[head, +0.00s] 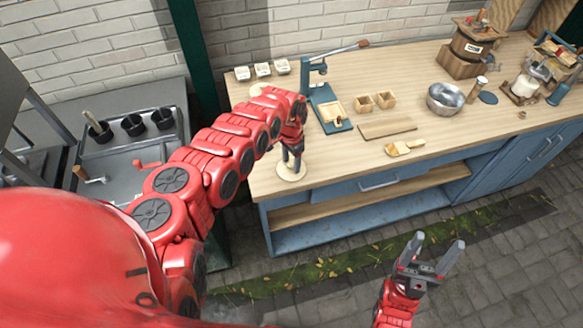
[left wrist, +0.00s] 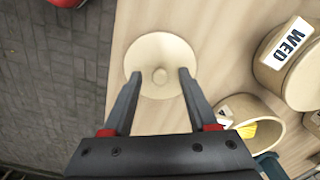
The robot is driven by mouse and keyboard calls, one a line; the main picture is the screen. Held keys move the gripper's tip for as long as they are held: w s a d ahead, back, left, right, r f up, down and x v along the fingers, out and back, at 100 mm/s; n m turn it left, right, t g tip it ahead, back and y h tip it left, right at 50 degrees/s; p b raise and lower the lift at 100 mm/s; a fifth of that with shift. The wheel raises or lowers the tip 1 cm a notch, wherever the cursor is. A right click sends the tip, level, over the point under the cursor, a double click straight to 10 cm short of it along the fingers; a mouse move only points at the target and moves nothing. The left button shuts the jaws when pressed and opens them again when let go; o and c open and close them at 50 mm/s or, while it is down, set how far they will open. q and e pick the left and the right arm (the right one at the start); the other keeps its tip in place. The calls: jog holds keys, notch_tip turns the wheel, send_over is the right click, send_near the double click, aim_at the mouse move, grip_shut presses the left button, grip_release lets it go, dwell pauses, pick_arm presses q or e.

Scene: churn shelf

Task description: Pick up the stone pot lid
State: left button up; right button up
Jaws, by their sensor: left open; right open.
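The stone pot lid (head: 289,175) is a round cream disc near the front left corner of the wooden worktop. In the left wrist view the lid (left wrist: 160,45) lies flat, with a small round knob at its centre. My left gripper (head: 292,163) points down over it, open; in the wrist view its two fingertips (left wrist: 160,75) are on either side of the knob, with nothing gripped. I cannot tell whether they touch the lid. My right gripper (head: 438,252) is open and empty, in front of the bench above the paving.
In the wrist view a cream crock labelled WED (left wrist: 285,62) and another round container (left wrist: 258,125) are right of the lid.

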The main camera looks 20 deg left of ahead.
pick_arm(q)
grip_shut()
dwell(0.5)
